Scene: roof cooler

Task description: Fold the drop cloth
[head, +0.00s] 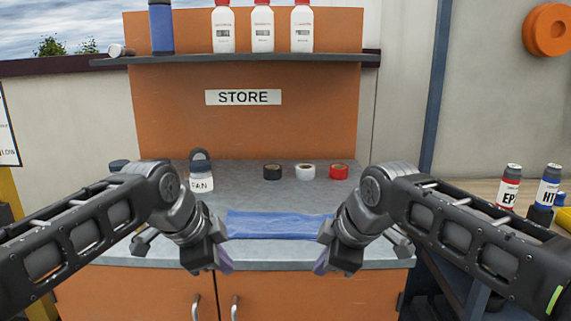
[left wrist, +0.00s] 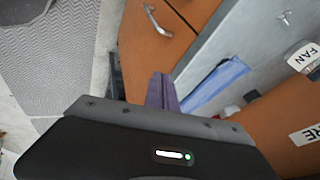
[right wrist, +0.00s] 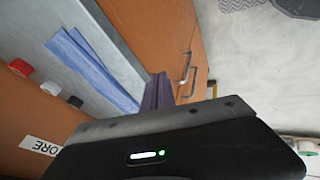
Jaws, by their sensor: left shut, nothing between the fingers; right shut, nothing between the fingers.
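The blue drop cloth (head: 278,224) lies as a narrow, flat strip along the front part of the grey counter in the head view. It also shows in the left wrist view (left wrist: 214,86) and in the right wrist view (right wrist: 92,68), where lengthwise lines run along it. My left gripper (head: 226,268) is shut and empty, just off the counter's front edge at the cloth's left end. My right gripper (head: 320,270) is shut and empty, in front of the edge at the cloth's right end. Neither gripper visibly touches the cloth.
On the grey counter (head: 235,180) behind the cloth stand a FAN-labelled jar (head: 201,182) and black (head: 272,172), white (head: 305,172) and red (head: 339,172) tape rolls. A shelf (head: 230,59) with bottles hangs above. EP (head: 508,190) and HT (head: 547,190) bottles stand at right.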

